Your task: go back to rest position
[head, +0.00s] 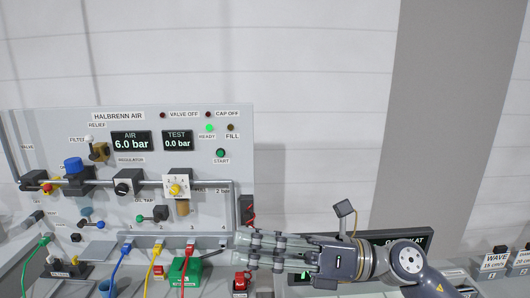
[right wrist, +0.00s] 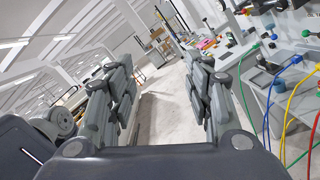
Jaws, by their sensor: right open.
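My right gripper (head: 262,250) reaches in from the lower right in the head view, its fingers pointing left in front of the panel's lower right part. In the right wrist view its two fingers (right wrist: 165,95) stand wide apart with nothing between them. Past the fingertips there is open floor (right wrist: 168,105). My left gripper is in neither view.
A grey panel (head: 55,125) marked HALBRENN AIR carries displays, knobs and valves. Green, blue, yellow and red hoses (head: 121,262) hang from its lower edge. A green box (head: 185,272) and a red part (head: 240,282) sit close by the fingertips. The upper right is bare wall.

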